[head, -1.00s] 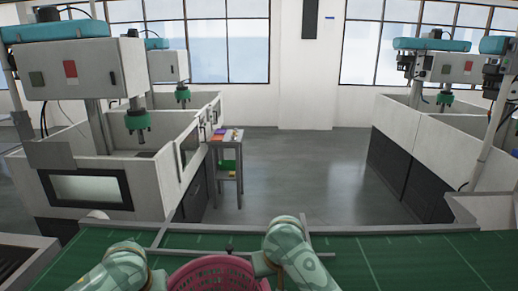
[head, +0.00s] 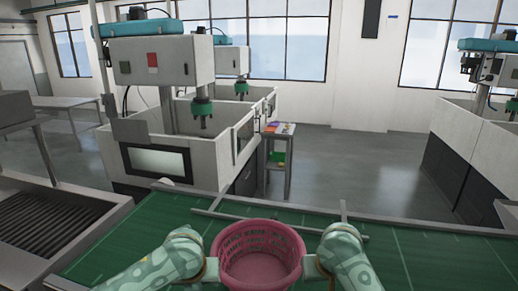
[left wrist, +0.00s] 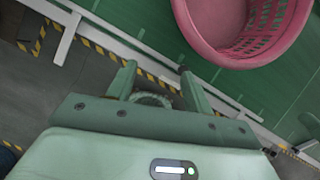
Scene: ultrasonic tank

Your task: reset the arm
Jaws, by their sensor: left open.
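A pink perforated basket (head: 258,277) stands upright over the green belt, between my two arms in the head view. It also shows at the top right of the left wrist view (left wrist: 245,45). My left gripper (left wrist: 158,72) is open in the left wrist view, its two fingers apart with nothing between them. The basket is beyond and to the right of the fingers there. In the head view my left arm ends by the basket's left rim. My right arm ends by its right rim; the right gripper's (head: 318,272) fingers are hidden, and I cannot tell whether it touches the basket.
The green conveyor belt (head: 120,240) has a metal edge and crossbar. Beyond it stands a white tank (head: 180,125) with a machine head above. A small shelf (head: 278,155) holds colored items. A roller table (head: 45,225) is at left. Open grey floor lies right of the shelf.

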